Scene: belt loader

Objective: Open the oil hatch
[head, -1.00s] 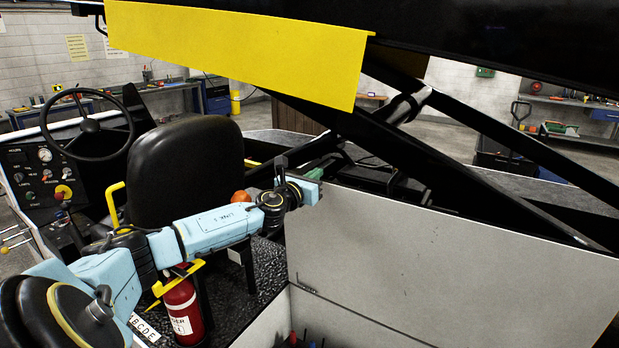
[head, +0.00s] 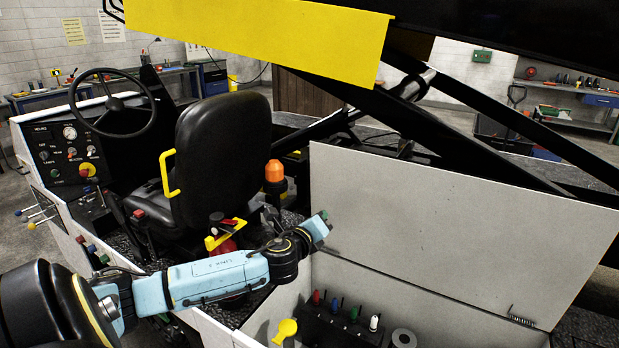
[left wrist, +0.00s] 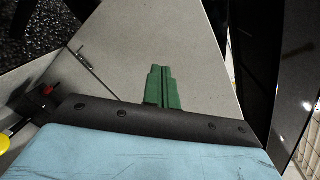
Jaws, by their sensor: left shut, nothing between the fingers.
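A large white hatch lid (head: 455,230) stands raised in the head view, tilted back over an open compartment (head: 290,322). Its inner face also fills much of the left wrist view (left wrist: 120,60). My left gripper (head: 326,220) is at the lid's left side, in front of its inner face. Its green fingers (left wrist: 163,88) are shut and empty in the left wrist view. I cannot tell whether they touch the lid. The compartment holds a yellow knob or cap (head: 286,328), a black block with several coloured plugs (head: 340,325) and a grey ring (head: 403,339). My right gripper is not in view.
A black seat (head: 222,150), orange beacon (head: 275,175) and red extinguisher with a yellow bracket (head: 225,236) are close to my left arm. Black boom bars (head: 450,135) cross behind the lid. A spring (head: 521,316) sits at the lid's lower right corner.

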